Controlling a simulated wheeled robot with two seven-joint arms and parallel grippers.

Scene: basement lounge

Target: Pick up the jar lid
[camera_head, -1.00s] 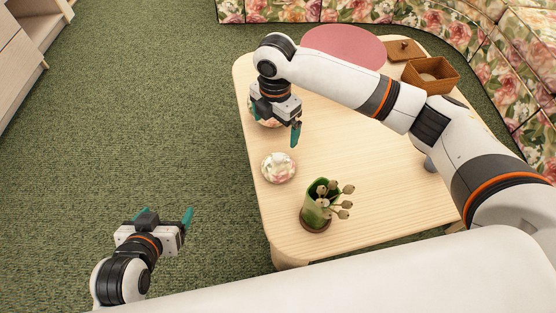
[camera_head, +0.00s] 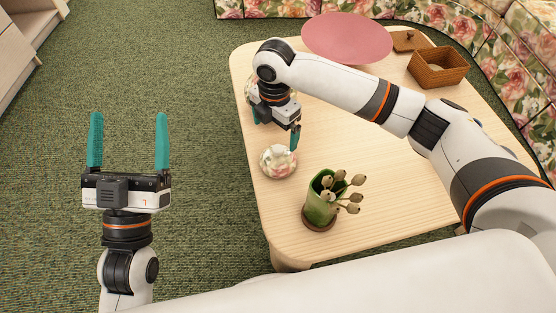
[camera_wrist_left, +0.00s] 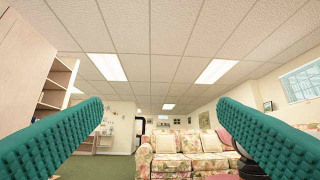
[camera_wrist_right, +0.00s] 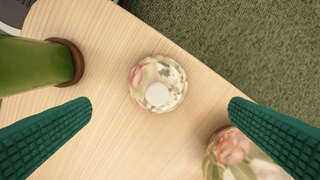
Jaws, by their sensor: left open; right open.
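The jar lid (camera_head: 278,161), round with a floral pattern and a pale knob, lies on the near-left part of the wooden table. It also shows in the right wrist view (camera_wrist_right: 157,84), between the fingertips in the picture and apart from both. My right gripper (camera_head: 276,130) is open and empty, pointing down above the table just beyond the lid. The floral jar (camera_head: 252,90) stands behind my right gripper, partly hidden by it; part of it shows in the right wrist view (camera_wrist_right: 232,152). My left gripper (camera_head: 129,117) is open and empty over the carpet left of the table.
A green vase (camera_head: 319,205) with dried pods stands on the table right of the lid. A pink round mat (camera_head: 347,38), a wicker box (camera_head: 438,67) and a brown board (camera_head: 410,41) are at the far end. The table (camera_head: 262,205) is bare around the lid.

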